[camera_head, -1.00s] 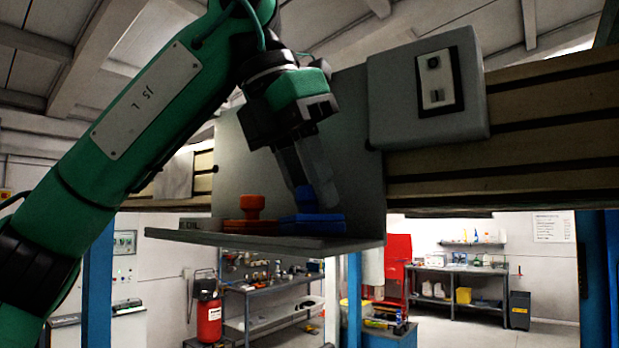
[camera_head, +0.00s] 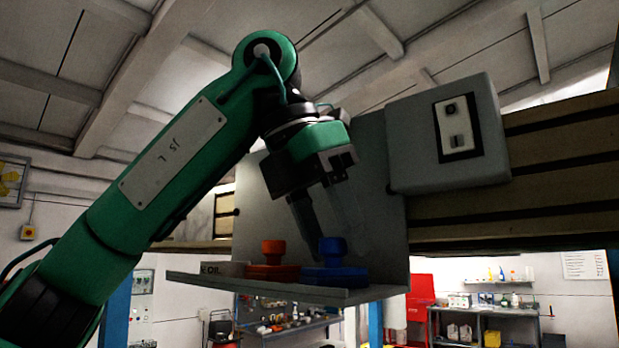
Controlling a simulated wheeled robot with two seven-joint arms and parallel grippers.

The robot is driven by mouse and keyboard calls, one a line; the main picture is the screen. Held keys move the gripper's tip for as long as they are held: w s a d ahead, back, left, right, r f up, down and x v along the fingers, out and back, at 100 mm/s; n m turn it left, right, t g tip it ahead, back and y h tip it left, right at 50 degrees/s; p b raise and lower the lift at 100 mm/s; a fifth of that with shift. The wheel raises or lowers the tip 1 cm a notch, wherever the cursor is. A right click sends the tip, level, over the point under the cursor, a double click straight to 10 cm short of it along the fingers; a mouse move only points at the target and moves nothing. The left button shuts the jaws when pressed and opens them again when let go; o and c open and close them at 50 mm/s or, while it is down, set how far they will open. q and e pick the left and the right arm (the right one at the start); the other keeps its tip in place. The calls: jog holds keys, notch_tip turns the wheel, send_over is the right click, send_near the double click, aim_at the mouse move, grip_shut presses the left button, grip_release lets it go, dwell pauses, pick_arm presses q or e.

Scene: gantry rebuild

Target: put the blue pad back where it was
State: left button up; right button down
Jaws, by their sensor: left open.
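The blue pad (camera_head: 334,272), with a knob on top, rests on the grey shelf (camera_head: 300,293) at its right part. An orange pad (camera_head: 273,266) of like shape sits just to its left on the same shelf. The fingers look apart from the knob, though the depth is hard to judge. My right gripper is not in view.
A grey back plate (camera_head: 385,240) rises behind the pads. A grey box with a switch panel (camera_head: 458,125) is fixed on the beam (camera_head: 560,170) to the right. A light block with lettering (camera_head: 222,268) sits at the shelf's left end.

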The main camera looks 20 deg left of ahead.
pick_arm(q)
jog(key=v, duration=1.3)
jog(key=shift+r, duration=0.35)
jog(key=shift+a, duration=0.1)
